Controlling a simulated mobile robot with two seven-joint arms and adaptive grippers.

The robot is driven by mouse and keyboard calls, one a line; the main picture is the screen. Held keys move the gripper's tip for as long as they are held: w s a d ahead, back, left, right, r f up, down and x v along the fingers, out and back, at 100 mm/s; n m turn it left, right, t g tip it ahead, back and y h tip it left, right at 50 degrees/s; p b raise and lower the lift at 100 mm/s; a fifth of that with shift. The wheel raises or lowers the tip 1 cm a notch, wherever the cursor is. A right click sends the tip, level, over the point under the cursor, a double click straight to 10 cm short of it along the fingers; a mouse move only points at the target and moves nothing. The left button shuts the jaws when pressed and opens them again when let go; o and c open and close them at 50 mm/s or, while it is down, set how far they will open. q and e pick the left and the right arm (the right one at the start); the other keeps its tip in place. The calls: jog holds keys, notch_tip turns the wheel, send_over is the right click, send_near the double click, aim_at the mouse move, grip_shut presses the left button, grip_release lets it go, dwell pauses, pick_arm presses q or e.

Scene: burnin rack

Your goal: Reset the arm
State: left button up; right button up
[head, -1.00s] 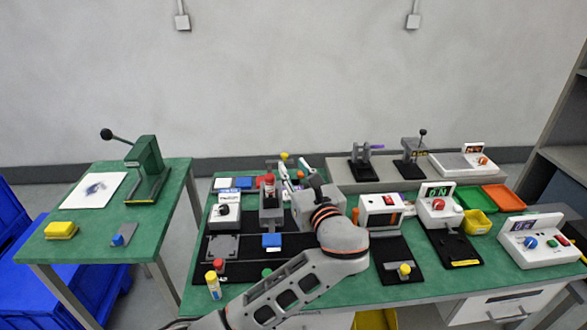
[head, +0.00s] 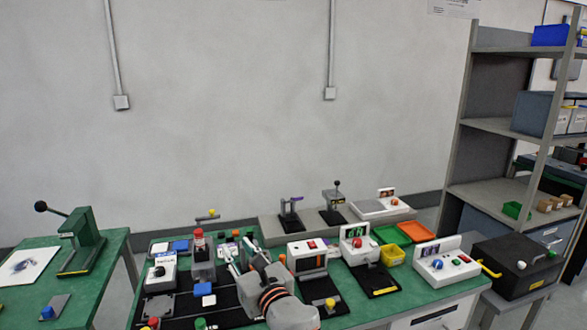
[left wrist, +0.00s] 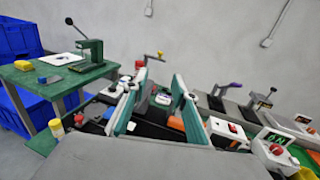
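My left arm comes in from the bottom of the head view. Its gripper (head: 240,252) hangs over the back middle of the green workbench (head: 345,318), just right of a grey fixture with a red top (head: 198,243). In the left wrist view the two green-and-white fingers of the gripper (left wrist: 152,95) stand well apart, with nothing held between them. Bench items show behind and between the fingers. Whether the fingers touch any of them I cannot tell. My right arm and gripper do not show.
A green press (head: 85,240) stands on the left table. A black box (head: 515,266) and grey shelf (head: 500,128) are at right.

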pick_arm(q)
jog(key=s+a+f+n+g+h, duration=0.2)
jog(key=s+a+f+n+g, duration=0.1)
jog(key=s+a+f+n, duration=0.55)
jog(key=s+a+f+n+g+h, duration=0.25)
jog(key=s+a+f+n, duration=0.35)
jog(key=f, duration=0.6)
jog(key=s+a+f+n+g, duration=0.1)
jog(key=s+a+n, duration=0.3)
jog(key=s, duration=0.5)
jog(key=s+a+f+n+g, duration=0.2)
jog(key=s+a+n, duration=0.25)
jog(key=s, duration=0.45)
jog(key=d+f+n+t+h, duration=0.2)
jog(key=d+f+h, duration=0.5)
jog(key=d+f, duration=0.6)
notch_tip(320, 180, down, 3)
jog(key=shift+w+d+f+n+t, duration=0.15)
jog(key=shift+d+n+t, duration=0.2)
jog(key=shift+t, duration=0.5)
